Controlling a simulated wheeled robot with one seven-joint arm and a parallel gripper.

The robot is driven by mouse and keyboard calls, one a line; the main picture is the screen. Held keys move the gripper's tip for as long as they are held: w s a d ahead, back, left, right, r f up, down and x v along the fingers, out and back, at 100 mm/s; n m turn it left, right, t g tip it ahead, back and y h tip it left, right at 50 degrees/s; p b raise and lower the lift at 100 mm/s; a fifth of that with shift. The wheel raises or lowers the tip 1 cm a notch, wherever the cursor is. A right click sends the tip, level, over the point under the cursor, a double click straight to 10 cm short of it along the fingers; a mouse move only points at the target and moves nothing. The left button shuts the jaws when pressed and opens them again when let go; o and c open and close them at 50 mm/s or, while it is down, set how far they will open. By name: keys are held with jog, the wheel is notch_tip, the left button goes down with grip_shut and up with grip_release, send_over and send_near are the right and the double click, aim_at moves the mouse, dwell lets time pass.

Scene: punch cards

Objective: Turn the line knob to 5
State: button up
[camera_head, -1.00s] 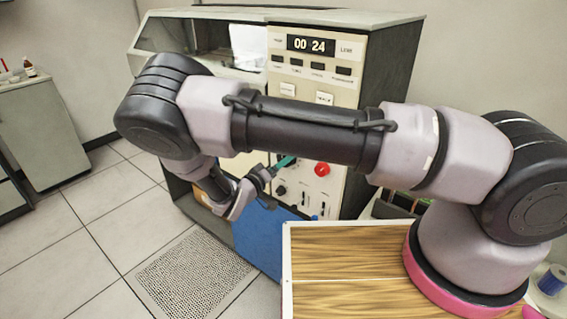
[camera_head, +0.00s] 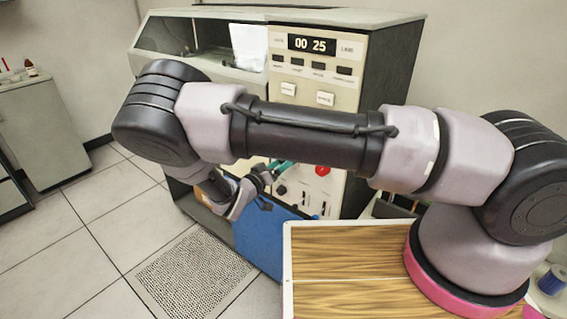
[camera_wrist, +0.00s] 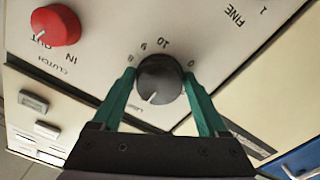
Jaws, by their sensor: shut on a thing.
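The line knob (camera_wrist: 159,82) is a round dark knob with a white pointer line, on the cream machine panel. In the wrist view its pointer aims at the lower left; 10, 9, 8 and 0 show around its upper rim, and the marks by the pointer are hidden or unclear. My gripper (camera_wrist: 158,82), with two green fingers, is shut on the knob from both sides. In the head view my gripper (camera_head: 278,165) is at the panel, partly behind my arm, and I cannot make out the held knob there. The display (camera_head: 311,45) reads 00 25.
A red clutch knob (camera_wrist: 55,25) is beside the held knob. A second dark knob (camera_head: 281,190) and sliders (camera_head: 316,202) sit lower on the panel. A blue panel (camera_head: 262,235) is below. A wooden-topped surface (camera_head: 345,270) stands in front.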

jog(key=o, duration=1.3)
jog(key=shift+c, duration=0.2)
jog(key=shift+a, duration=0.1)
jog(key=v, duration=1)
jog(key=shift+s+a, duration=0.25)
jog(key=shift+s, duration=0.05)
